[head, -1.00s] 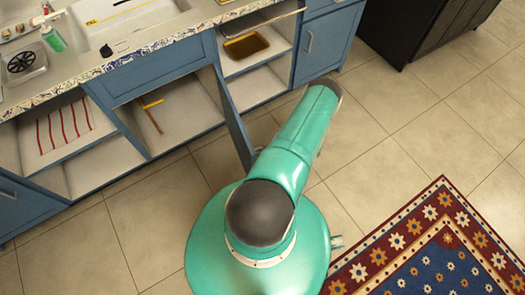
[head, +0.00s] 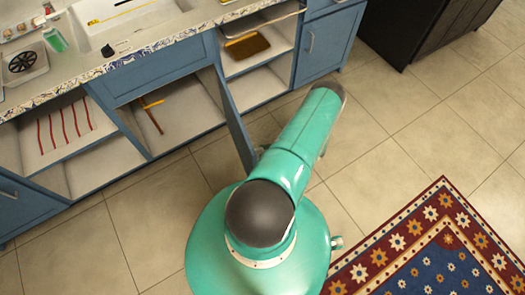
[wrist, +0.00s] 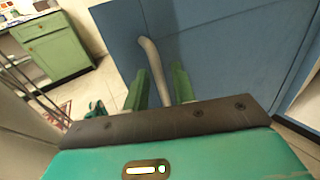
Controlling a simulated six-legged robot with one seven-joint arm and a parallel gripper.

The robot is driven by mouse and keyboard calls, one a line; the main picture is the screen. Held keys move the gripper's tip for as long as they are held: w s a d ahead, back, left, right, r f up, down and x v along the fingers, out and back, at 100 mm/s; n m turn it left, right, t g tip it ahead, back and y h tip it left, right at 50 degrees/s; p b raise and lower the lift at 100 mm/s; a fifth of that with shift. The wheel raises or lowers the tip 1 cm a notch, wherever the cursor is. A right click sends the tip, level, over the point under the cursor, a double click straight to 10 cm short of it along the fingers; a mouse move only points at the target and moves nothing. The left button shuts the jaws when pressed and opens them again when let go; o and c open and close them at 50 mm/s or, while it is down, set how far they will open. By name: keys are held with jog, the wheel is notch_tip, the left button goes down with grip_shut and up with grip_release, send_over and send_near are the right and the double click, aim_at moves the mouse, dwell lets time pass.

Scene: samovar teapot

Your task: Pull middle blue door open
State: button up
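The middle blue door (head: 236,122) stands swung out from the cabinet at a wide angle, seen nearly edge-on in the head view. In the wrist view the blue door panel (wrist: 235,55) fills the middle and right. Its grey curved handle (wrist: 151,58) runs down between the two green fingers of my gripper (wrist: 161,86). The fingers stand apart, with a gap between the handle and the right finger. The handle lies closer to the left finger; I cannot tell whether they touch. In the head view my arm hides most of the gripper.
The cabinet opening (head: 185,108) left of the door shows a yellow-brown object (head: 151,112) inside. Open shelves (head: 262,85) lie behind the door. A patterned rug (head: 430,250) covers the floor at lower right. The tiled floor between is clear. A green cabinet (wrist: 55,50) shows in the wrist view.

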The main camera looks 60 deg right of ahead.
jog(key=v, duration=1.2)
jog(key=shift+d, duration=0.1)
jog(key=shift+r, duration=0.1)
